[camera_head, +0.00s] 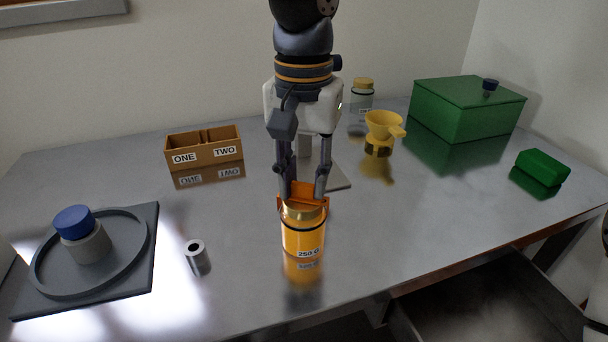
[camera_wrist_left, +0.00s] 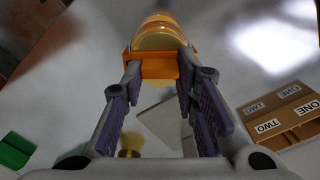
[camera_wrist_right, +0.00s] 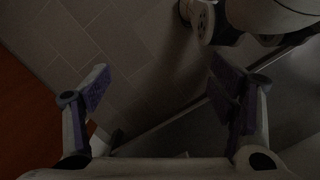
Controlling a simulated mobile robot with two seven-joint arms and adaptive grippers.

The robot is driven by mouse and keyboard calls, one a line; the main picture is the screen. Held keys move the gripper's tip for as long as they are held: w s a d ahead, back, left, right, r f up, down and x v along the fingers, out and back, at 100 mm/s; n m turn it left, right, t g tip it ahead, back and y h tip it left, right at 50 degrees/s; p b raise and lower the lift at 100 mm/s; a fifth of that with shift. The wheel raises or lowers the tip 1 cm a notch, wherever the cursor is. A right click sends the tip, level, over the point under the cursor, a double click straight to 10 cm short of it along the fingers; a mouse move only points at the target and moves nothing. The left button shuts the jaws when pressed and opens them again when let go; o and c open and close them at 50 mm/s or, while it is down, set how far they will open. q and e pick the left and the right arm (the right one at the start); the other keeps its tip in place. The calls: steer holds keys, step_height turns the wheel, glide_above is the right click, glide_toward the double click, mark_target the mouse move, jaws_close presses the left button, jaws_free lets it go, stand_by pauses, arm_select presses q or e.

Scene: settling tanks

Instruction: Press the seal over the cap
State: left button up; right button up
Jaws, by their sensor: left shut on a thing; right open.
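An orange jar (camera_head: 303,238) with a "250" label and a dark ring stands upright on the metal table. Its gold cap (camera_head: 304,209) is on top. My left gripper (camera_head: 304,192) points down over the jar, shut on an orange seal (camera_head: 314,189). The seal is at the cap; I cannot tell whether it is fully seated. In the left wrist view the seal (camera_wrist_left: 156,67) sits between the fingertips, against the cap (camera_wrist_left: 158,42). My right gripper (camera_wrist_right: 162,88) is open and empty, away from the jar, above the floor.
A grey tray (camera_head: 144,262) holds a blue-capped grey jar at left. A small grey cylinder (camera_head: 196,254) stands nearby. Behind are a brown two-part bin (camera_head: 205,150), yellow funnel (camera_head: 380,128), clear jar (camera_head: 361,100) and green box (camera_head: 450,112). A green block (camera_head: 543,168) lies right.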

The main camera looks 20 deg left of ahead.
arm_select(q)
steer(key=shift+r, duration=2.95)
